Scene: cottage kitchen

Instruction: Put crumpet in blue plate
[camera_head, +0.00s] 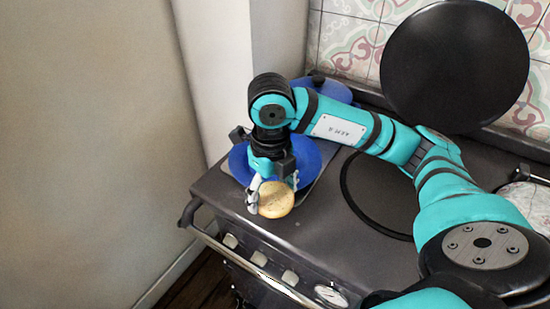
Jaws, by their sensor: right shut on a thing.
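The crumpet (276,201) is a round, pale golden disc near the front left of the stove top. My right gripper (271,190) is shut on it, with a finger at its left side and another at its upper right. The blue plate (308,158) lies on the stove just behind the gripper, and my gripper and wrist hide its middle. The crumpet shows in front of the plate's near edge; I cannot tell how high it is held. My left gripper is not in view.
A blue lidded pot (330,88) stands behind the plate, partly hidden by my arm. The dark stove top (330,225) has a round hotplate (365,195) to the right. A raised black round lid (455,65) stands at the back. A rail and knobs line the front.

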